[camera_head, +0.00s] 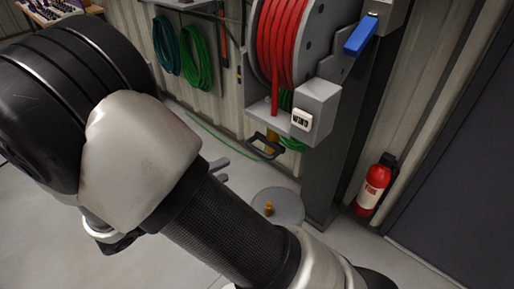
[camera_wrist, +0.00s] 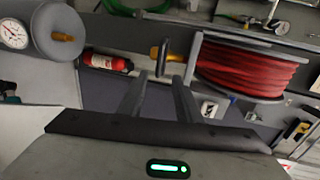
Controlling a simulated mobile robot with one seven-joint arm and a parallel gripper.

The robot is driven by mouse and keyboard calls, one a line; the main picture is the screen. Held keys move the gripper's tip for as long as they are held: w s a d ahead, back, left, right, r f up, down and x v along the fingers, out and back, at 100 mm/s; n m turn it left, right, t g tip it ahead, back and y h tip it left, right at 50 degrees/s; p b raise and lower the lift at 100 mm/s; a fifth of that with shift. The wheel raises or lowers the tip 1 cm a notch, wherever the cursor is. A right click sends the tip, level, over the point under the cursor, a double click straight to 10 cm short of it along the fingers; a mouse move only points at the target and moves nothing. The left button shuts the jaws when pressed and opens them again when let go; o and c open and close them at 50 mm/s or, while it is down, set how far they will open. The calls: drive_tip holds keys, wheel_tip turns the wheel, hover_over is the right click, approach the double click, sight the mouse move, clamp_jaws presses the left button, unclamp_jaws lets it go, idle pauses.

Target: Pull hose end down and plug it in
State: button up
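The red hose is wound on a reel (camera_head: 280,45) at upper middle in the head view; the reel also shows in the wrist view (camera_wrist: 250,70). The hose end (camera_head: 271,140), a brass fitting with a dark handle, hangs under the grey reel bracket. It shows in the wrist view (camera_wrist: 172,57) just beyond my fingertips. The brass plug point (camera_head: 268,208) stands on a round grey plate below; it also shows in the wrist view (camera_wrist: 63,37). My gripper (camera_wrist: 159,76) is open and empty, its fingers pointing towards the handle.
A red fire extinguisher (camera_head: 374,185) stands right of the dark post (camera_head: 340,165). A blue lever (camera_head: 361,35) and a white "WIND" box (camera_head: 302,119) are near the reel. Green hose coils (camera_head: 195,57) hang on the wall. A gauge (camera_wrist: 13,34) is near the plate.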

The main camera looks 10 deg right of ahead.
sight(257, 153)
drive_tip(key=b+x, duration=0.1)
drive_tip(key=x, duration=1.4)
drive_tip(key=shift+f, duration=0.1)
clamp_jaws()
